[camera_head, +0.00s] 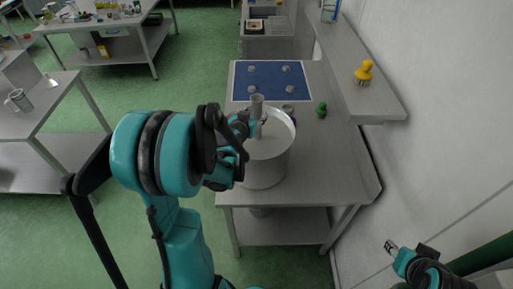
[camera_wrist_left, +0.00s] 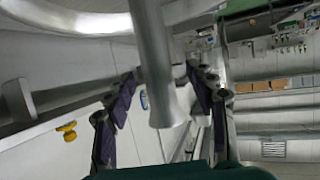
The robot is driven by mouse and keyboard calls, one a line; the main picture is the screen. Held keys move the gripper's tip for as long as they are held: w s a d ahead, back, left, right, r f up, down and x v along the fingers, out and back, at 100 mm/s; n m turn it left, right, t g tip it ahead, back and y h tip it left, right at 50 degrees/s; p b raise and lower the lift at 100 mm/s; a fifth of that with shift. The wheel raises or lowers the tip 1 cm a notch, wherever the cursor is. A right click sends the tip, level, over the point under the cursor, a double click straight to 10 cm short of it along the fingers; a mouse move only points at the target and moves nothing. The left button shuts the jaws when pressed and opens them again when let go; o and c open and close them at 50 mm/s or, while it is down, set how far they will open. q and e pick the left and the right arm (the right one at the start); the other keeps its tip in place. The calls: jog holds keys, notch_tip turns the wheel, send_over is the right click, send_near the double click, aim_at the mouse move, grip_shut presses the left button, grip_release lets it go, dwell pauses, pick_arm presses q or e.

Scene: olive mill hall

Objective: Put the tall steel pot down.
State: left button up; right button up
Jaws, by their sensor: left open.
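The tall steel pot (camera_head: 263,167) stands near the front of the grey table, its wide rim facing up; its base appears to be on the table top. My left gripper (camera_head: 261,125) is at the pot's rim, partly hidden by my arm. A grey upright tube (camera_head: 257,104) rises there. In the left wrist view a steel tube (camera_wrist_left: 152,50) with a flared end shows between the spread fingers of my left gripper (camera_wrist_left: 165,100); whether they touch it is unclear. My right gripper (camera_head: 391,247) is at the lower right, away from the table, its jaws too small to judge.
On the table (camera_head: 338,160) are a blue mat (camera_head: 270,82) with several pale round items, a green object (camera_head: 321,110) and a small round metal item (camera_head: 288,107). A yellow brush-like object (camera_head: 364,72) sits on the wall shelf (camera_head: 375,105). The table's right side is clear.

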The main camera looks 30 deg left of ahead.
pick_arm(q)
jog(key=x, duration=0.3)
jog(key=shift+w, duration=0.3)
jog(key=shift+s+d, duration=0.1)
jog(key=shift+c, duration=0.6)
grip_shut()
jog(key=shift+r, duration=0.15)
